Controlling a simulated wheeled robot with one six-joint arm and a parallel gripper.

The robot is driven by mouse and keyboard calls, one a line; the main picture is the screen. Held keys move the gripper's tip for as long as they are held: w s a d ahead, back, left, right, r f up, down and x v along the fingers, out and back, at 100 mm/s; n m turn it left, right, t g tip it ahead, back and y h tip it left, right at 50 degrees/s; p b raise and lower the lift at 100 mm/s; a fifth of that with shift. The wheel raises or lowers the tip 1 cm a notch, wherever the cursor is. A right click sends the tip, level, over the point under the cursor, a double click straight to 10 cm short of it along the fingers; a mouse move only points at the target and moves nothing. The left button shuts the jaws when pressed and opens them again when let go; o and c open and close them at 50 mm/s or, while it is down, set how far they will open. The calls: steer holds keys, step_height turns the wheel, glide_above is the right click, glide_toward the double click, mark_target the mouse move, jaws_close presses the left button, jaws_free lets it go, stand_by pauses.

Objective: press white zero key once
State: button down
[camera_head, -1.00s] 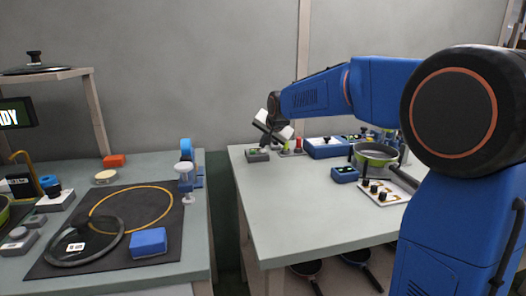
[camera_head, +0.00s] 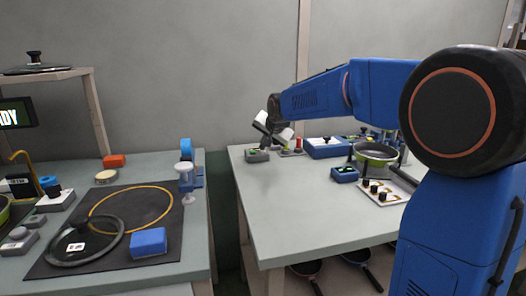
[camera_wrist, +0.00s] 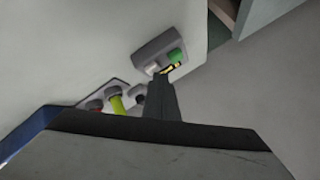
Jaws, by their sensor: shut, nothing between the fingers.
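A small grey box (camera_wrist: 158,52) in the wrist view carries a white key (camera_wrist: 152,68) and a green key (camera_wrist: 176,56), with a yellow-and-black marking beside them. The same grey box (camera_head: 257,155) stands near the far left corner of the right table in the head view; its white key is too small to make out there. My gripper (camera_wrist: 163,80) is shut and empty, its tips right by the white key in the wrist view. I cannot tell whether they touch it. In the head view my gripper (camera_head: 265,141) is just above the box.
A blue box (camera_head: 327,149), a green pan (camera_head: 375,157) and a white knob panel (camera_head: 383,192) stand further right. The table's front left is clear.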

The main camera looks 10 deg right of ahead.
steer(key=shift+r, duration=0.85)
steer(key=shift+r, duration=2.5)
